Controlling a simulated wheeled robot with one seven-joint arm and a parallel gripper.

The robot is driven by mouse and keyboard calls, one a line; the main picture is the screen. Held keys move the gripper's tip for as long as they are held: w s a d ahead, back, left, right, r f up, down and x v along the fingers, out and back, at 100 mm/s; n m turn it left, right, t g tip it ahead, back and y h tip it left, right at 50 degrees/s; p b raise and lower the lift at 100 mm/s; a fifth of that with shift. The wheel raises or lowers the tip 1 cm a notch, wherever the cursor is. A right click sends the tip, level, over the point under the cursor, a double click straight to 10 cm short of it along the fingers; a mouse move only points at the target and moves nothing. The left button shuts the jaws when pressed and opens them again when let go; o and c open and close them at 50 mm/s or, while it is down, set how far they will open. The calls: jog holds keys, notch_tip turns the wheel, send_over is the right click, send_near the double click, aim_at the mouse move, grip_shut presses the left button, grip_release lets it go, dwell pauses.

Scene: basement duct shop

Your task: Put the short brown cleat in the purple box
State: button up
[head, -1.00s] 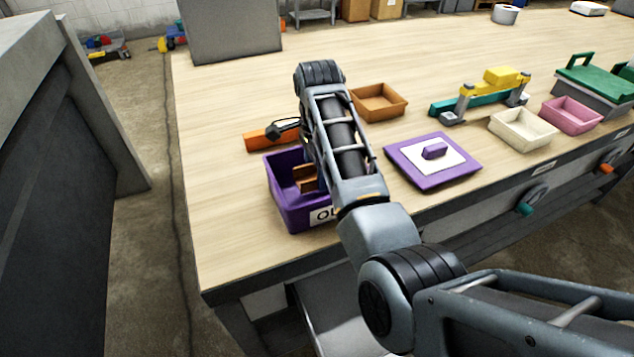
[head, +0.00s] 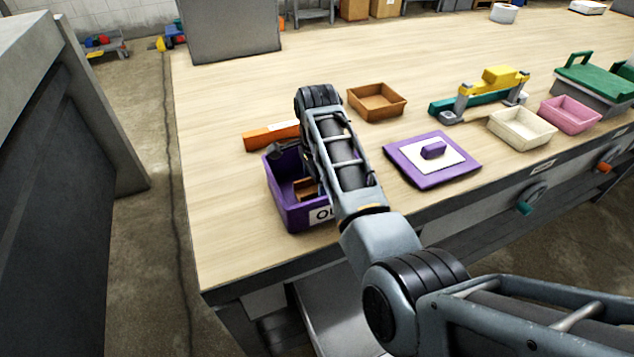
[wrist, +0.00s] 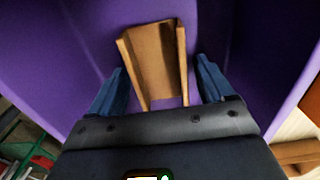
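The purple box (head: 288,202) stands near the left front edge of the bench, with a partly hidden white label on its front. The short brown cleat (head: 304,188) is inside it, low down, partly hidden by my arm. In the wrist view the cleat (wrist: 155,58) is a channel-shaped brown piece against the purple interior (wrist: 235,45). My gripper (wrist: 160,68) is down in the box with its fingers spread on either side of the cleat. Gaps show between the fingers and the cleat. The fingers are hidden in the head view.
A purple lid (head: 400,166) with a handle lies right of the box. An orange bar (head: 270,137) lies behind it. A brown tray (head: 377,115), cream tray (head: 518,138), pink tray (head: 571,126) and yellow-teal tool (head: 490,90) stand further right.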

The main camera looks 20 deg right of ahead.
jog(key=shift+o, duration=0.5)
jog(key=shift+r, duration=0.1)
jog(key=shift+r, duration=0.3)
notch_tip(320, 180, up, 12)
jog(key=p, duration=0.1)
jog(key=shift+f+p, duration=0.25)
jog(key=shift+p, duration=0.15)
